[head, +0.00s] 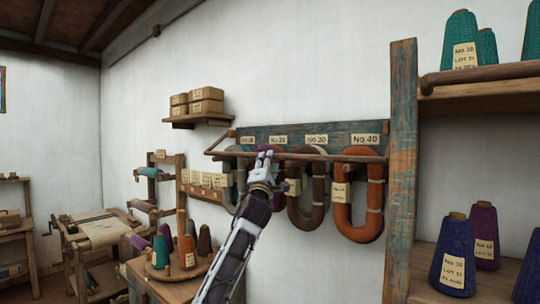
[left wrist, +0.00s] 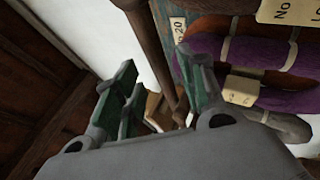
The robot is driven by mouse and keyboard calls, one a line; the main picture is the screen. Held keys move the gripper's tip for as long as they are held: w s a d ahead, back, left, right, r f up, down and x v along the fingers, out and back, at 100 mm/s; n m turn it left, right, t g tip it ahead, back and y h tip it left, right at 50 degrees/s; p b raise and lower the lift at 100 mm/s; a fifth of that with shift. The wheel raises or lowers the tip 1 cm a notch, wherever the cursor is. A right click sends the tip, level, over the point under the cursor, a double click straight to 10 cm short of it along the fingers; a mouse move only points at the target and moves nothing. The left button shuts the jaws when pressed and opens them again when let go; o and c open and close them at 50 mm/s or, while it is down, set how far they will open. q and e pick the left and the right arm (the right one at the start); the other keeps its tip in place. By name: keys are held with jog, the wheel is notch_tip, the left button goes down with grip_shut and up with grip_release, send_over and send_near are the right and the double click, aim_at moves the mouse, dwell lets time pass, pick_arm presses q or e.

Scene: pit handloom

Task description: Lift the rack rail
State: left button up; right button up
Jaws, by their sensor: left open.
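The rack rail (head: 335,158) is a thin dark wooden bar in front of the labelled backboard on the wall, with looped yarn hanks hanging below it. My left gripper (head: 265,153) is at the left part of the rail, in front of the purple hank. In the left wrist view the rail (left wrist: 152,45) runs through the gap between the two open green-padded fingers (left wrist: 157,62). I cannot tell whether either finger touches it. The rail's part behind the gripper is hidden in the head view. My right gripper is not in view.
An orange hank (head: 343,215) and a brown hank (head: 294,205) hang right of my gripper. A blue-green post (head: 401,170) and yarn-cone shelves stand farther right. A small shelf with boxes (head: 198,122) is above left. Cones stand on a table (head: 165,290) below.

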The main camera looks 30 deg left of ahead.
pick_arm(q)
jog(key=p+x, duration=0.1)
jog(key=x, duration=0.2)
jog(key=shift+r, duration=0.1)
jog(key=shift+w+a+r, duration=0.2)
jog(key=shift+w+r, duration=0.05)
jog(key=shift+w, duration=0.35)
jog(key=c, duration=0.9)
grip_shut()
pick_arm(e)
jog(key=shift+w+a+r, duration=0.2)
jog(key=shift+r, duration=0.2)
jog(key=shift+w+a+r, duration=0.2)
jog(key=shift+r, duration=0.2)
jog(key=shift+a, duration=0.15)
